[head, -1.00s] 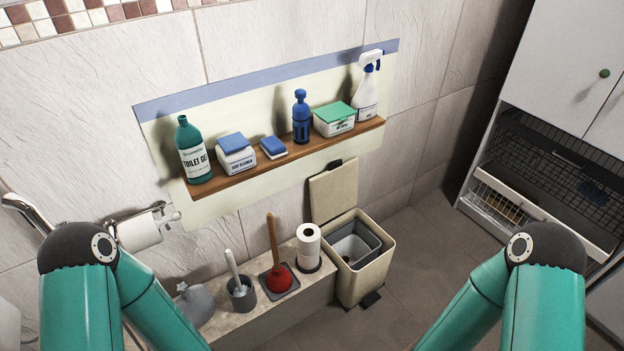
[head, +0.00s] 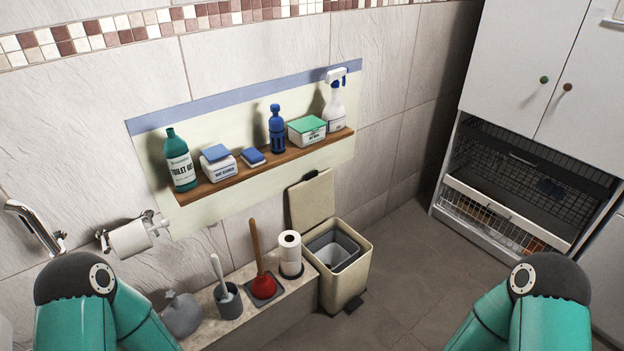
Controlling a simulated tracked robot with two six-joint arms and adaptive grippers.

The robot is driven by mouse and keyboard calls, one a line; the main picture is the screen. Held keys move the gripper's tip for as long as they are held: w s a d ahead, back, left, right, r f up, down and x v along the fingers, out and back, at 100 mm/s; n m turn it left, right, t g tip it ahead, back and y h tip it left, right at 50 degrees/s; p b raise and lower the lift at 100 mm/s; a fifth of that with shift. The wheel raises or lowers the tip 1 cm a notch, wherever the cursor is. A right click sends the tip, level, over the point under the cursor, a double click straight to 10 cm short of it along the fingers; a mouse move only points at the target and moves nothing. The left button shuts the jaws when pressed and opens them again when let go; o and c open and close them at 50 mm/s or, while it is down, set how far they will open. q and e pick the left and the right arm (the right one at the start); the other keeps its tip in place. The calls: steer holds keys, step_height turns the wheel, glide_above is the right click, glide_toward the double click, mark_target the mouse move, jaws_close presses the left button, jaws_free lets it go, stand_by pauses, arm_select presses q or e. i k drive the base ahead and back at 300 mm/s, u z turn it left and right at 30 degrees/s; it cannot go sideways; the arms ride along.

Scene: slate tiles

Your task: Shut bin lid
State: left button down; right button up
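The beige bin (head: 345,285) stands on the floor at the right end of a low stone ledge, with a grey liner (head: 333,252) inside. Its lid (head: 311,200) is open and stands upright against the wall behind the bin, with a dark tab at its top edge. A dark pedal (head: 354,304) shows at the bin's foot. My left and right arms enter at the lower corners, well apart from the bin. Both grippers are out of view.
The low ledge (head: 236,327) holds a paper roll (head: 290,254), a red plunger (head: 262,284) and a toilet brush (head: 228,300). A wall shelf (head: 268,164) with several bottles and boxes is above. A white cabinet (head: 525,70) stands at right. Floor (head: 405,260) between bin and cabinet is clear.

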mark_target(311, 200)
steer(key=z, duration=0.1)
steer(key=i, duration=1.05)
steer(key=u, duration=2.8)
steer(key=k, duration=1.2)
steer(key=z, duration=0.55)
steer(key=i, duration=1.05)
steer(key=z, duration=0.9)
